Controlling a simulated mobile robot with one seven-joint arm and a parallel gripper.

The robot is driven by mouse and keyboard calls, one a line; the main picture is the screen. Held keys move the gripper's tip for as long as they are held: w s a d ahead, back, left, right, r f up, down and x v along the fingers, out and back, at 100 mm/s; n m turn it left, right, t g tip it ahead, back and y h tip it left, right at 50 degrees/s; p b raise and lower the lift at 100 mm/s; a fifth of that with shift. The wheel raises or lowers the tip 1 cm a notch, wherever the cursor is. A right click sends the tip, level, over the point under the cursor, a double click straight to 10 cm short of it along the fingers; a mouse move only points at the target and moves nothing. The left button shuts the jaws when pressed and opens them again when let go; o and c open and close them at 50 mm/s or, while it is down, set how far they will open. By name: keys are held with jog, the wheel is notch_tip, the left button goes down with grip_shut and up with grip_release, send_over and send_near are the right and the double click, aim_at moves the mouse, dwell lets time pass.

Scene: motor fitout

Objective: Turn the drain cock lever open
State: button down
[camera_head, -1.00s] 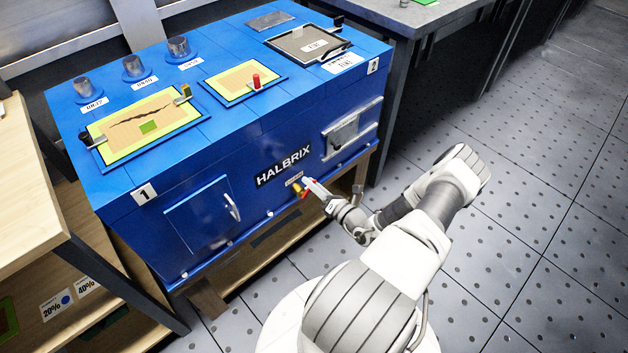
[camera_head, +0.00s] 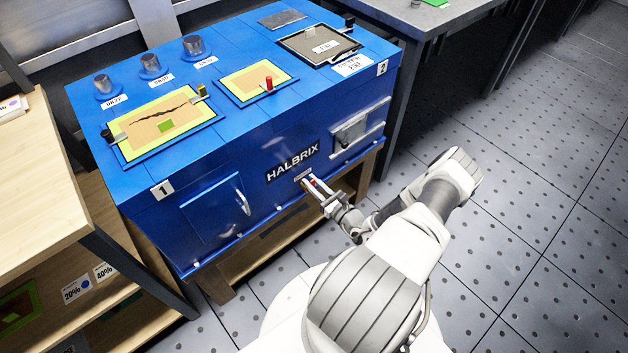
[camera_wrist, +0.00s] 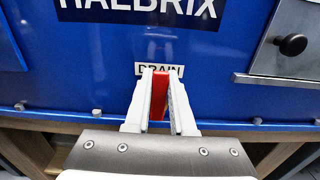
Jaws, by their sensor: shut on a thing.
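The red drain cock lever (camera_wrist: 159,96) is between my gripper's two white fingers in the wrist view, just below the DRAIN label (camera_wrist: 160,69) on the blue machine front. My gripper (camera_wrist: 160,102) is shut on the lever. In the head view my gripper (camera_head: 309,182) reaches the machine's front below the HALBRIX plate (camera_head: 293,161), and only a bit of red shows there. The cock's body is hidden behind the fingers and lever.
The blue machine (camera_head: 160,230) stands on a wooden stand. A wooden shelf unit (camera_head: 50,190) stands at far left. Perforated floor lies open at right.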

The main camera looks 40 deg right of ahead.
jog(key=shift+a+n, duration=0.1)
jog(key=shift+n, duration=0.2)
jog(key=c, duration=0.8)
grip_release()
jog(key=shift+o, duration=0.2)
jog(key=shift+s, duration=0.1)
jog(key=s+d+p, duration=0.1)
jog(key=s+p, duration=0.1)
jog(key=s, duration=1.5)
jog(key=shift+d, duration=0.2)
jog(key=shift+s, duration=0.1)
